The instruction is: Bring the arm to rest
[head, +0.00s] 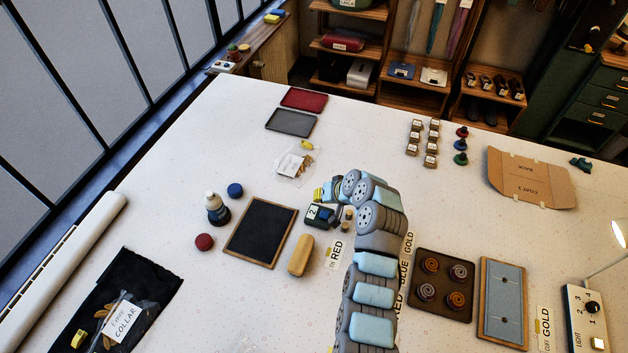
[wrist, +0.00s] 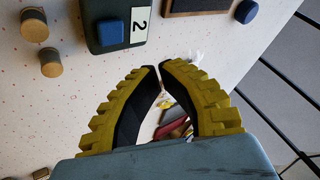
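My arm (head: 373,250) reaches from the bottom middle over the white table. My gripper (head: 318,195) shows only as a bit of yellow at the arm's far end, near a dark block labelled 2. In the wrist view, the two yellow fingers with black pads of my gripper (wrist: 157,66) come together at their tips, with nothing held between them. The dark block (wrist: 112,22) with a blue square top piece lies beyond the tips; I cannot tell how high the gripper is above the table.
Around the arm are a black board (head: 260,232), a tan rounded bar (head: 301,255), a dropper bottle (head: 217,208) and a tray of spirals (head: 443,285). Two wooden pegs (wrist: 34,25) (wrist: 51,62) stand near the gripper.

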